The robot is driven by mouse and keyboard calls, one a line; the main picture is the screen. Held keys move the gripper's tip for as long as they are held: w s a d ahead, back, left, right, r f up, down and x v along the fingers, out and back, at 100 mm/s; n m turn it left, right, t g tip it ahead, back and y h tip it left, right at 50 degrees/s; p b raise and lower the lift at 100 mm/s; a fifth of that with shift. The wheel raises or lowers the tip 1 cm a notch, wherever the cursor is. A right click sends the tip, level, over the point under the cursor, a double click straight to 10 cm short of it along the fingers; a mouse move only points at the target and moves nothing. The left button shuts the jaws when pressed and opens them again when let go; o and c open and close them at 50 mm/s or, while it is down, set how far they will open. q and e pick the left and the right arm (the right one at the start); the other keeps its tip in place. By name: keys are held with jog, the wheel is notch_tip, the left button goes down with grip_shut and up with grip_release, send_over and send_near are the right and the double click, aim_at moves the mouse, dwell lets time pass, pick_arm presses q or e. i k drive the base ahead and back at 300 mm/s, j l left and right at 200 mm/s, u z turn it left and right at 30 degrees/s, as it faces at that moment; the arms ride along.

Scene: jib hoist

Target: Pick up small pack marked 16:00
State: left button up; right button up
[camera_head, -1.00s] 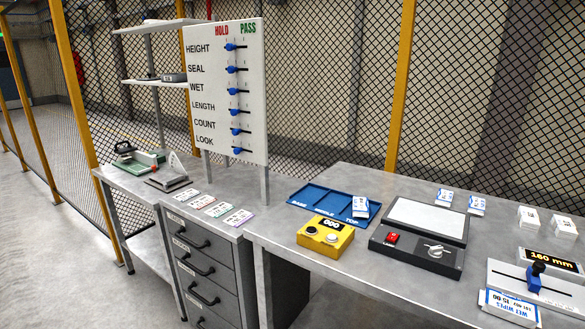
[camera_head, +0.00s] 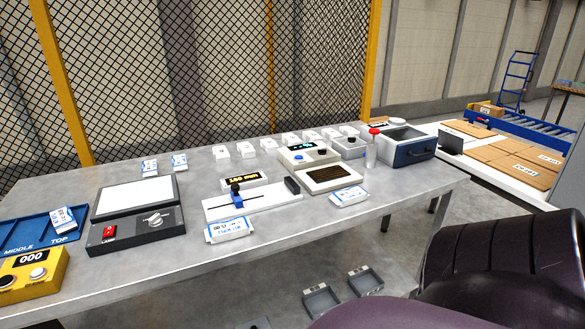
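Several small white and blue packs lie on the grey bench, and I cannot read 16:00 on any of them. One pack (camera_head: 229,230) lies at the front edge before the slide gauge. Another pack (camera_head: 348,196) lies further right, before a brown-topped device. Two packs stand at the back left, one pack (camera_head: 149,167) beside another pack (camera_head: 180,162). One more pack (camera_head: 63,219) rests in the blue tray's TOP compartment. Neither gripper is in view.
The slide gauge (camera_head: 262,200) with a blue slider is mid-bench. A dark box with a white panel (camera_head: 135,197) and a yellow counter (camera_head: 30,272) stand left. Plain white packs (camera_head: 221,152) line the back. A blue-grey box (camera_head: 405,150) stands right. Dark rounded shapes cover the lower right.

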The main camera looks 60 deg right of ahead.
aim_at(342, 199)
jog(key=z, duration=0.45)
jog(key=l+z, duration=0.15)
jog(key=z, duration=0.7)
jog(key=i+z, duration=0.1)
jog(key=z, duration=0.3)
jog(key=l+z, duration=0.1)
jog(key=z, duration=0.35)
